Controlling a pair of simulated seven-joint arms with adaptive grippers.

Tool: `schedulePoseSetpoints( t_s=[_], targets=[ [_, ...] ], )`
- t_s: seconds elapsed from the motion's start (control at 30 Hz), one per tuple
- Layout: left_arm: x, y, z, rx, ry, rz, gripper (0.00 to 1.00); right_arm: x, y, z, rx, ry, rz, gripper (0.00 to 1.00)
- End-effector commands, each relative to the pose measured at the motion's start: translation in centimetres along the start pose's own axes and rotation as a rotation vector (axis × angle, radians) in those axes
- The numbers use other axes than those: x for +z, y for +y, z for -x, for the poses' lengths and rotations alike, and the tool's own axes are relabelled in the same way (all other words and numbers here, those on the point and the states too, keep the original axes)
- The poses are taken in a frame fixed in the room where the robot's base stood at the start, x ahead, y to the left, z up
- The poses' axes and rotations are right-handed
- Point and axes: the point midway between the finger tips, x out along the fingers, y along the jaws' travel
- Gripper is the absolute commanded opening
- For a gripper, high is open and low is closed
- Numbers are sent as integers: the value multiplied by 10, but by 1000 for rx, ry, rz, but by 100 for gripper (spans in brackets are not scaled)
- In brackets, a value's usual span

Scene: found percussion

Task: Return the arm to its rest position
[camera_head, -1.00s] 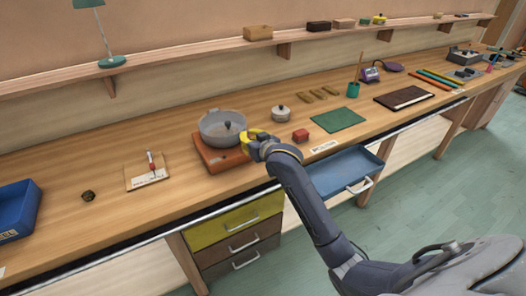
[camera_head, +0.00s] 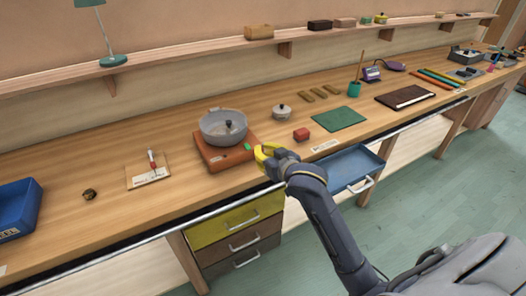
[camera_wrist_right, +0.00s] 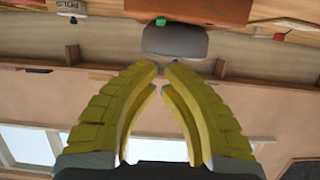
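My right gripper (camera_head: 266,152), with yellow fingers, hangs empty off the front right corner of the orange hotplate (camera_head: 213,160). In the right wrist view its ribbed fingers (camera_wrist_right: 161,68) lean together, with a narrow gap between the tips and nothing held. A grey pot (camera_head: 212,134) with a dark knob on top stands on the hotplate; the pot also shows in the upside-down wrist view (camera_wrist_right: 175,42). A small green part (camera_head: 247,147) shows at the hotplate's right edge, just left of the gripper. My left gripper is out of view.
A red block (camera_head: 301,134), a small lidded pot (camera_head: 281,112) and a green mat (camera_head: 338,119) lie right of the hotplate. An open blue drawer (camera_head: 346,165) juts out beside my right arm. The floor (camera_head: 430,190) in front is clear.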

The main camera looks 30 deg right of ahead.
Motion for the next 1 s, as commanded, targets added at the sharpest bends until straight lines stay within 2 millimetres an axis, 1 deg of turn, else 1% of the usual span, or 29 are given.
schedulePoseSetpoints(
  t_s=[0.27,0.37,0.47,0.57,0.6,0.67,0.7,0.77,0.8,0.9,1.0],
  targets=[
    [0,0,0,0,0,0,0,1,0,0,0,-1,1,0],
    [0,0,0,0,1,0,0,11,0,3,8,-19,18,0],
    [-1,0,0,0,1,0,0,38,-1,12,29,-66,68,0],
    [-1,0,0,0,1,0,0,80,-1,30,63,-143,156,0],
    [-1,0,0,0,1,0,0,100,0,40,77,-181,197,0],
    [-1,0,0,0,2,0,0,128,1,57,98,-240,264,0],
    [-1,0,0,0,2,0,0,147,2,70,110,-282,310,0],
    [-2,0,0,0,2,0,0,172,2,89,125,-343,377,0],
    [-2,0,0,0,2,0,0,188,3,103,133,-384,421,0],
    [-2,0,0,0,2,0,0,220,6,134,149,-473,518,0],
    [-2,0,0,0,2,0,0,242,9,159,157,-543,591,0]
  ],
)
